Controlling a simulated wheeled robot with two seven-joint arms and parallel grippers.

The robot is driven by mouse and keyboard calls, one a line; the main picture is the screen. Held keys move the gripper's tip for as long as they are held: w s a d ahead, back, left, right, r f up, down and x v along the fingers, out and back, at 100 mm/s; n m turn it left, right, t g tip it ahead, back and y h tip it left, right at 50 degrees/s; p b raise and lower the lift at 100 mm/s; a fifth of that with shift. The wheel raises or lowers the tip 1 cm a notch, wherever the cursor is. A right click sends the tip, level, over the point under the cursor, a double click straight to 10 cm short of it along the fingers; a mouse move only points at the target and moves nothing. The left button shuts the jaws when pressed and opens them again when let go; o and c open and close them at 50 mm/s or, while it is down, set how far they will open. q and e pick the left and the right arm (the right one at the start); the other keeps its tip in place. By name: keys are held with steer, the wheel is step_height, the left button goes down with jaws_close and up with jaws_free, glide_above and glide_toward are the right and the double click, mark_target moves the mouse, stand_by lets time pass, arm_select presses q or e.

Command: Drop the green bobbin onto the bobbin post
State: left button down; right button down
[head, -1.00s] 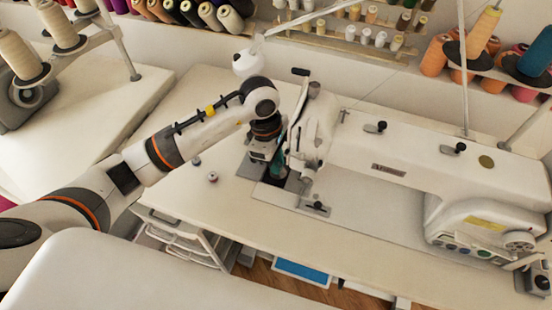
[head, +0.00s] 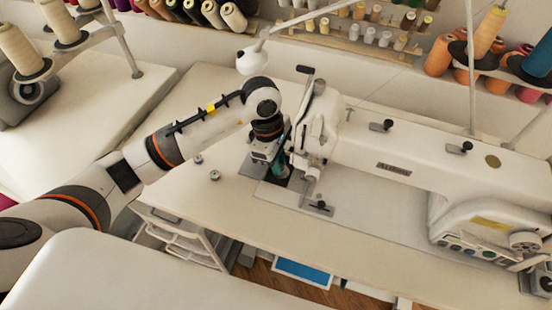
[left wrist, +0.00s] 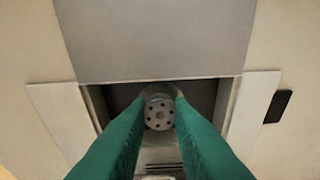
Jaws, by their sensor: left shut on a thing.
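My left gripper (head: 277,168) is beside the needle end of the white sewing machine (head: 400,165), low over an opening in its bed. In the left wrist view its green fingers (left wrist: 159,98) are shut on a small round bobbin (left wrist: 159,115). The bobbin's grey end face has several holes; the thread colour does not show. The bobbin is over the dark opening (left wrist: 205,94). I cannot make out the bobbin post, or whether the bobbin touches it. My right gripper is not in view.
Two small bobbins (head: 215,175) (head: 198,159) stand on the table (head: 180,200) left of the gripper. The machine head is close on the gripper's right. A white lamp (head: 250,60) hangs behind the arm. Thread spools (head: 440,55) line the back.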

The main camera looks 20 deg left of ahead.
arm_select(q)
steer(key=shift+a+f, duration=0.1)
steer(key=shift+f, duration=0.2)
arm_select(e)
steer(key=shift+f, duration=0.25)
